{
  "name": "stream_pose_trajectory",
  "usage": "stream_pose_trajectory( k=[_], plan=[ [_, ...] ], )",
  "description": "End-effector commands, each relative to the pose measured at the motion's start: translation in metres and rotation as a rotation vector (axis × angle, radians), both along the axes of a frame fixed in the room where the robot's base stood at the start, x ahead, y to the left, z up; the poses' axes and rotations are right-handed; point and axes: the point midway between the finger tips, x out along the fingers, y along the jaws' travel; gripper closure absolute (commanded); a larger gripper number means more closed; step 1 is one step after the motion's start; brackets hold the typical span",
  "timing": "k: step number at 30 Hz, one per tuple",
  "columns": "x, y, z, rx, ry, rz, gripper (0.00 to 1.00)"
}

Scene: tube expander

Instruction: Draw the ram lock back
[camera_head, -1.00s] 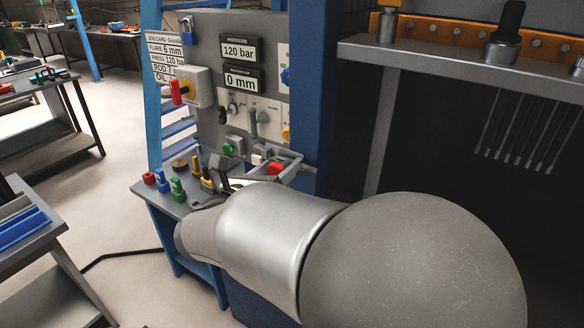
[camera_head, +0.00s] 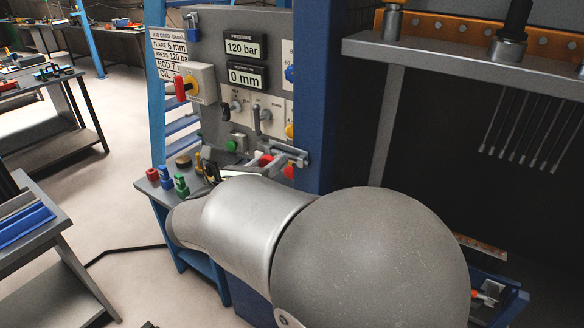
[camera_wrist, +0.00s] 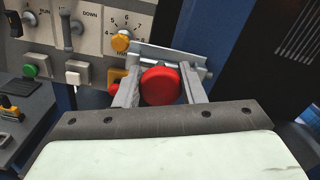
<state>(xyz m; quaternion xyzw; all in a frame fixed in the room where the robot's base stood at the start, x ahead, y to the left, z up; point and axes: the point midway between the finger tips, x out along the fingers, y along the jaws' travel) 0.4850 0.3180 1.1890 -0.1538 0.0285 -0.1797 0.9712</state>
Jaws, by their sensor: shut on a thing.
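A red round knob (camera_wrist: 160,86), which I take to be the ram lock's handle, sits between my gripper's (camera_wrist: 162,88) two grey fingers in the wrist view. The fingers flank it closely on both sides, and I am shut on it. A pale grey bar (camera_wrist: 170,60) runs crosswise just beyond the knob. In the head view, the knob (camera_head: 288,172) and my gripper (camera_head: 283,160) show at the lower right of the control panel (camera_head: 215,125). My arm hides part of the area below. The knob's stem and what it joins are hidden.
A yellow part with red beside it (camera_wrist: 116,78) lies behind my left finger. A yellow dial (camera_wrist: 121,42), a lever (camera_wrist: 68,38), and green (camera_wrist: 31,71) and white buttons are near. A blue post (camera_head: 320,90) stands right of the panel. Displays read 120 bar and 0 mm.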

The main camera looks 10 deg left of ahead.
Motion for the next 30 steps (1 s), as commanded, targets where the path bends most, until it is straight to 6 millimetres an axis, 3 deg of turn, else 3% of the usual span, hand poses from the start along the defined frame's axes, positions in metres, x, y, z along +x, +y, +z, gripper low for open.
stream_pose_trajectory(
  k=[6,7,9,19,30],
  plan=[
    [0.004,0.010,0.000,0.000,-0.001,0.001,0.88],
    [0.003,0.009,0.000,0.000,-0.001,0.001,0.56],
    [0.003,0.009,0.000,0.000,-0.001,0.001,0.42],
    [0.000,0.010,0.001,0.000,0.000,0.001,0.42],
    [-0.027,0.021,0.001,-0.001,0.001,0.002,0.42]
  ],
)
